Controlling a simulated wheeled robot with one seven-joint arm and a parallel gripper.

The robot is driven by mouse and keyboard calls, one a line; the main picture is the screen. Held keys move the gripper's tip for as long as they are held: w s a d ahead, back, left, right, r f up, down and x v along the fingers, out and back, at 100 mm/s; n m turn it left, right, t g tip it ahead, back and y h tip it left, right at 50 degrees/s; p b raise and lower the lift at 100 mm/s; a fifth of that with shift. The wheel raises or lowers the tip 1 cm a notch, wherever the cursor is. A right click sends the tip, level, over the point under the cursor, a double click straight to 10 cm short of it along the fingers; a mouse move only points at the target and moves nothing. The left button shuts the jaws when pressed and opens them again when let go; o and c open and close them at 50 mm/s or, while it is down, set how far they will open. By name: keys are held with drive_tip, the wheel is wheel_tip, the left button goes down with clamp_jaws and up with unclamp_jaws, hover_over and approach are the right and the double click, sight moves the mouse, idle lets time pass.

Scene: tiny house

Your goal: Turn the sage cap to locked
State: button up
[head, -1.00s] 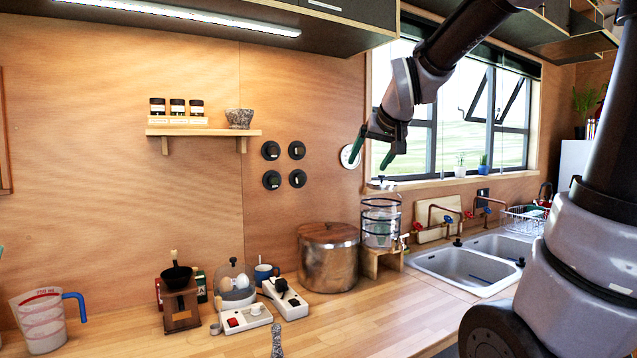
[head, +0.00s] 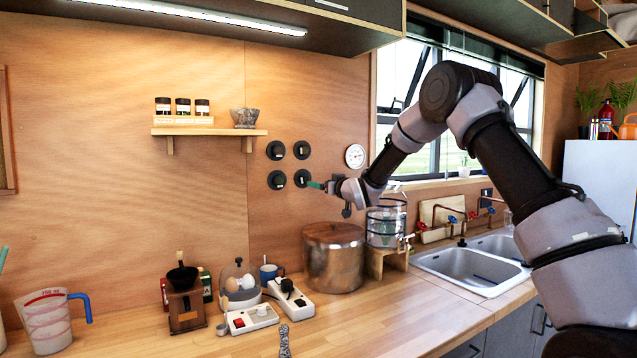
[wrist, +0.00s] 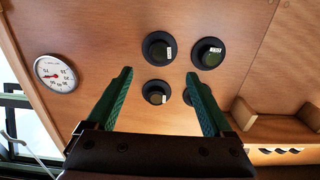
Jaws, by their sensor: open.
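Several round black caps sit on the wooden wall in a two-by-two block: upper left (head: 276,150), upper right (head: 302,150), lower left (head: 277,180) and lower right (head: 301,178). Their small white labels are too small to read, so I cannot tell which is sage. My gripper (wrist: 160,73) is open and empty, its green fingers pointing at the wall. In the head view it is just right of the lower-right cap. The wrist view is upside down; there the lower-right cap (wrist: 157,47) lies ahead between the fingers' directions. My right-hand finger partly hides the upper-left cap (wrist: 188,95).
A round dial (head: 355,155) hangs right of the caps. A shelf (head: 200,132) with jars and a stone bowl is up left. Below stand a large metal pot (head: 333,265) and a glass dispenser (head: 386,222).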

sight(306, 180)
drive_tip(key=x, duration=1)
drive_tip(key=shift+w+a, duration=0.25)
drive_tip(key=shift+w, duration=0.1)
clamp_jaws()
drive_tip(key=shift+f, duration=0.1)
